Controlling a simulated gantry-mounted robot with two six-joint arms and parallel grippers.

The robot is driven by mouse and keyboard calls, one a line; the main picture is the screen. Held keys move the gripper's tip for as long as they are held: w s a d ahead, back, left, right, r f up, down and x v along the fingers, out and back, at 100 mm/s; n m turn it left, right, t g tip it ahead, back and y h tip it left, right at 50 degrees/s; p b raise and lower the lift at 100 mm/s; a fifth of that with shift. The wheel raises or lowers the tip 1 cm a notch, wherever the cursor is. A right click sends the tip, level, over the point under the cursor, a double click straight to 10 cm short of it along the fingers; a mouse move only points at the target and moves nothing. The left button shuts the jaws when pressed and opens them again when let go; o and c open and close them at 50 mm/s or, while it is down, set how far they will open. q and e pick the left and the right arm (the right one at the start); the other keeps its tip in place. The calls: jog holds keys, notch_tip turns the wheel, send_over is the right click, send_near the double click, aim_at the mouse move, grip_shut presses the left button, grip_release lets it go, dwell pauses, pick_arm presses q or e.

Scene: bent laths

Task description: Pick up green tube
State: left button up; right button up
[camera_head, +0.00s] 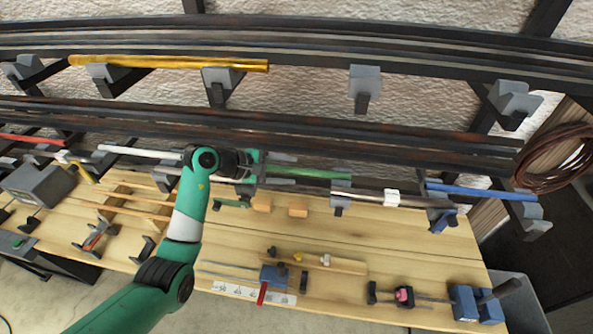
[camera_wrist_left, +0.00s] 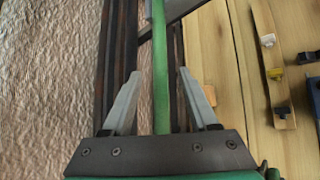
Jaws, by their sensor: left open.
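The green tube (camera_head: 318,173) lies level on grey holders at the rack along the back of the workbench. Its left part is hidden by my left gripper (camera_head: 291,169) in the head view. In the left wrist view, the green tube (camera_wrist_left: 161,60) runs lengthwise between the two grey fingers of my left gripper (camera_wrist_left: 159,75). The fingers are open, with a gap on each side of the tube. I cannot tell how far above or below the tube they are. My right gripper is in neither view.
A yellow tube (camera_head: 170,62) lies on the upper rack. A white tube (camera_head: 140,152), a brown tube (camera_head: 365,196) and a blue tube (camera_head: 480,191) lie along the lower level. The wooden bench (camera_head: 420,255) carries clamps, blocks and tools. A coiled cable (camera_head: 552,158) hangs at right.

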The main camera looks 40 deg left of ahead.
pick_arm(q)
jog(key=shift+w+d+f, duration=0.15)
jog(key=shift+w+f, duration=0.1)
jog(key=shift+w, duration=0.05)
grip_shut()
dwell(0.4)
jog(key=s+d+r, duration=0.7)
jog(key=d+r, duration=0.5)
jog(key=r, duration=0.1)
